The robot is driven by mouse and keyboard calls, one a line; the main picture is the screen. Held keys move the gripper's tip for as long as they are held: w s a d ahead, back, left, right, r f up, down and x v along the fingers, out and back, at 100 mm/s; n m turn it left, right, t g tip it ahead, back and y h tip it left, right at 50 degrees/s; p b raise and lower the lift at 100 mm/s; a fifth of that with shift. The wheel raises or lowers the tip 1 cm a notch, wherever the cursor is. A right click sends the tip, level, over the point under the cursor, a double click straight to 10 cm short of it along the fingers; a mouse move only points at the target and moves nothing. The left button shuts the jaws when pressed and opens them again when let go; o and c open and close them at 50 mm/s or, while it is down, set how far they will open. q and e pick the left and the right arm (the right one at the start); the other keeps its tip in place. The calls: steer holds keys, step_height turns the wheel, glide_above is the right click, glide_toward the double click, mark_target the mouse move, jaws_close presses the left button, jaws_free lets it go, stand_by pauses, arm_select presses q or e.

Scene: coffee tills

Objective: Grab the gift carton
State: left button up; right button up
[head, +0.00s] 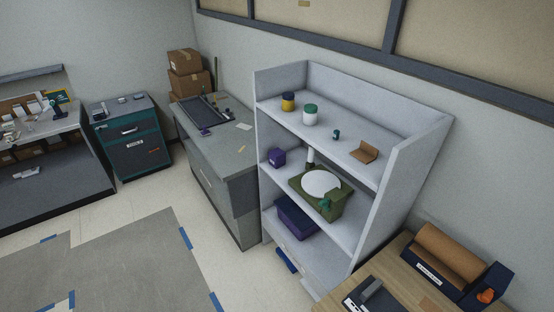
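Neither of my grippers is in view. No box carries a readable gift label, so I cannot tell which is the gift carton. A small purple box (277,157) stands at the left end of the white shelf unit's middle shelf. A larger purple box (296,218) sits on the shelf below.
The white shelf unit (391,212) also holds a green device (339,204) with a white disc, and jars on top. A wooden table (390,273) with a brown paper roll (450,254) is at lower right. Grey floor mat (130,270) at lower left is clear.

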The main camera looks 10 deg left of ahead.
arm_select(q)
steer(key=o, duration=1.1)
